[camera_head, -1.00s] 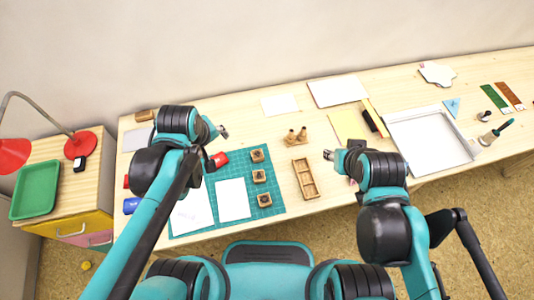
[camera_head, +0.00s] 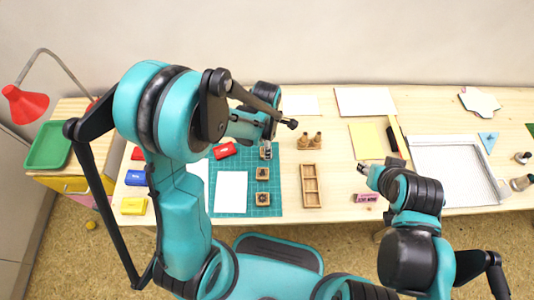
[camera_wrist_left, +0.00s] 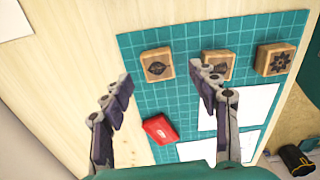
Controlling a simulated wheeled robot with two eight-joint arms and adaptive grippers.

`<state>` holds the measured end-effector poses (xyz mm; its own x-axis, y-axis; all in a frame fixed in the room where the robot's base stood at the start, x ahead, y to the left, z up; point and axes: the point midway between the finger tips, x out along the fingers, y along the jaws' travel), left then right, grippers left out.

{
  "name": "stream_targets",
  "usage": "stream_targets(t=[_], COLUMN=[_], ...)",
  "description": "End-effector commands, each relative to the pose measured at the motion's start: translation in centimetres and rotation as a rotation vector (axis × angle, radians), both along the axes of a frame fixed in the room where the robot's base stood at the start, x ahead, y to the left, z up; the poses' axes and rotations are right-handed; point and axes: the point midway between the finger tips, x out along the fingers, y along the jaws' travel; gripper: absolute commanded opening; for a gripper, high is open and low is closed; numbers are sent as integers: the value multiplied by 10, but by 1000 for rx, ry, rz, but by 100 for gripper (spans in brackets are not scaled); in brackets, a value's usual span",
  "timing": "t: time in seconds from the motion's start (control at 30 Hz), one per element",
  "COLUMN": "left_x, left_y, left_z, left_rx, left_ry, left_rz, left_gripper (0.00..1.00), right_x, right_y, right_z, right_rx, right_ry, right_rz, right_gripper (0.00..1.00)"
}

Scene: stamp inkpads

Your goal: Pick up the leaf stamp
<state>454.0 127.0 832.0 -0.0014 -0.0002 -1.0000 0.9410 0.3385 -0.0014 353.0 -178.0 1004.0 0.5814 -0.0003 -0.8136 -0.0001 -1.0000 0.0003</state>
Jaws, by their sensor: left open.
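Three wooden block stamps stand in a row on the green cutting mat (camera_head: 250,210). The leaf stamp (camera_wrist_left: 157,65), with a dark pointed leaf shape on top, is at the left of the row in the left wrist view. In the head view it is the farthest block (camera_head: 265,153), partly covered by my left gripper (camera_head: 267,149). In the left wrist view my left gripper (camera_wrist_left: 160,86) is open and empty, its fingertips on either side of the leaf stamp and apparently above it. The middle stamp (camera_wrist_left: 217,60) is partly behind a finger. My right gripper (camera_head: 362,168) is away to the right.
A star-like patterned stamp (camera_wrist_left: 274,59) ends the row. A red inkpad (camera_head: 225,150) and a white sheet (camera_head: 231,192) lie nearby. A divided wooden tray (camera_head: 311,187) and wooden pegs (camera_head: 309,141) stand right of the mat. Blue (camera_head: 134,177) and yellow (camera_head: 133,206) inkpads lie left.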

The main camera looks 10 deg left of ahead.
Motion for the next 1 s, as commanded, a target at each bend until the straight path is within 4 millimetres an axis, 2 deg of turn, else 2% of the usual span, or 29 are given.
stream_targets(t=[0.27, 0.53, 0.7, 0.73, 1.0], left_x=[4, 4, 4, 4, 4], left_y=[-2, -2, -2, -2, -2], left_z=[-43, -46, -45, -45, -45], left_rx=[0, 0, 0, 0, 0], left_ry=[-1, -1, -1, -1, -1], left_rz=[-1, -1, -1, -1, -1], left_gripper=[60, 60, 16, 13, 13], right_x=[0, 0, 0, 0, 0], right_y=[0, 0, 0, 0, 0], right_z=[-25, -24, -24, -24, -24], right_rx=[0, 0, 0, 0, 0], right_ry=[0, 0, 0, 0, 0], right_rz=[0, 0, 0, 0, 0], right_gripper=[40, 40, 40, 40, 40])
